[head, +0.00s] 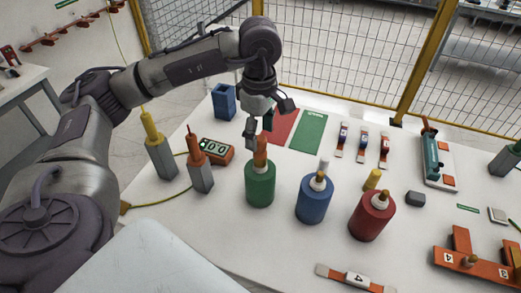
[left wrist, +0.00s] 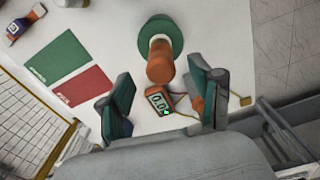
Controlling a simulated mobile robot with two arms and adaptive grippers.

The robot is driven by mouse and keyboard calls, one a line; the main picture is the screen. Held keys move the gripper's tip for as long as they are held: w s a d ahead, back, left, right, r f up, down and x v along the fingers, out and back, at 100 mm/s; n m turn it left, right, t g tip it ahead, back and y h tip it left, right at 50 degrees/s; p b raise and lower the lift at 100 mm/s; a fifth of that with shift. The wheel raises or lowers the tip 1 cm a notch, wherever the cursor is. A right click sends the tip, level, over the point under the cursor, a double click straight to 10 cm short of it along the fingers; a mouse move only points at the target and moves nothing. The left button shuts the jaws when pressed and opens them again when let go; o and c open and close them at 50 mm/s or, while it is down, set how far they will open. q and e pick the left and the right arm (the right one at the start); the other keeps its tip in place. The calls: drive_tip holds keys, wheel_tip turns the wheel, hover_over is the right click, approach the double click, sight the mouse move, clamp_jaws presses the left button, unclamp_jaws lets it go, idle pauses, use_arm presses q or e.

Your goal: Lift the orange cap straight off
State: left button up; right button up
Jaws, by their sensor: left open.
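The orange cap (head: 261,152) stands upright on top of the green cylinder (head: 260,188), the leftmost of three coloured cylinders. In the left wrist view the cap (left wrist: 160,64) lies between the two spread fingers, with the green cylinder (left wrist: 161,32) beyond it. My left gripper (head: 260,134) points down at the top of the cap in the head view. It is open, and in the left wrist view (left wrist: 160,76) gaps show on both sides of the cap. Whether a finger touches the cap's top is hard to tell. My right gripper is not in view.
A blue cylinder (head: 314,203) and a red cylinder (head: 372,219) stand to the right. An orange meter (head: 217,152) and two grey posts with yellow (head: 161,160) and orange (head: 201,176) tops stand left. Red and green mats (head: 308,131) lie behind.

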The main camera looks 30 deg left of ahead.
sight(260, 147)
use_arm(q)
wheel_tip(260, 147, down, 2)
drive_tip(key=shift+s+p, duration=0.15)
drive_tip(key=shift+p, duration=0.85)
wheel_tip(260, 147, down, 2)
drive_tip(key=shift+f, duration=0.4)
clamp_jaws()
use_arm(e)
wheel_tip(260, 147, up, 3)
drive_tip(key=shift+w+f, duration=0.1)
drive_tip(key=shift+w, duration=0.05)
